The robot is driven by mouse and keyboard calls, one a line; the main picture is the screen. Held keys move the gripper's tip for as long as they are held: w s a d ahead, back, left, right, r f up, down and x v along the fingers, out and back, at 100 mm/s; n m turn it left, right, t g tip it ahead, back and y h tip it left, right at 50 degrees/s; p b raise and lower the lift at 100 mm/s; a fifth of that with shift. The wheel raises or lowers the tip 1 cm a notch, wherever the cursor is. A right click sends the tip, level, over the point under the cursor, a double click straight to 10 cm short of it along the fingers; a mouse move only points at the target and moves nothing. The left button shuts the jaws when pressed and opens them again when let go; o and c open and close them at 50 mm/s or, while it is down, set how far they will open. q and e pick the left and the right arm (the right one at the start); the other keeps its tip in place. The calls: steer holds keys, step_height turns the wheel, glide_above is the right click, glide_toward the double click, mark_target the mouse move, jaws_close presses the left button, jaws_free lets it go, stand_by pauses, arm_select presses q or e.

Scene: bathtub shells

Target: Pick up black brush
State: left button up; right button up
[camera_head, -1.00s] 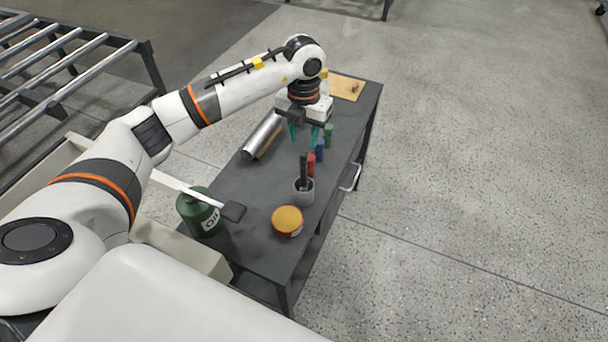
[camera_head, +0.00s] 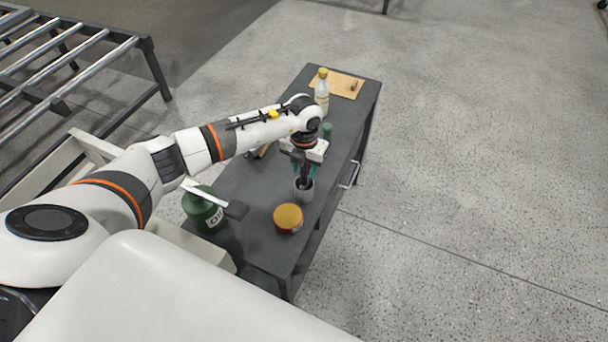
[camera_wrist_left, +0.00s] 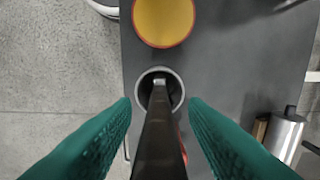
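The black brush (camera_head: 304,174) stands upright in a small grey cup (camera_head: 303,195) on the dark table. In the left wrist view the brush (camera_wrist_left: 159,145) rises toward the camera from the cup (camera_wrist_left: 177,88). My left gripper (camera_head: 305,172) is above the cup, pointing down. In the left wrist view its green fingers (camera_wrist_left: 160,104) are open, one on each side of the brush, with visible gaps. The brush's lower end is hidden in the cup. My right gripper is not in view.
A round orange-yellow tin (camera_head: 288,218) stands close to the cup, and a green oil can (camera_head: 203,212) is at the left. A bottle (camera_head: 322,92) and a wooden board (camera_head: 345,84) are at the far end. A metal cylinder (camera_wrist_left: 284,135) lies partly hidden beyond my arm.

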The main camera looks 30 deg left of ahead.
arm_select(q)
steer(key=shift+c, duration=0.6)
jaws_close()
steer(key=shift+r, duration=0.1)
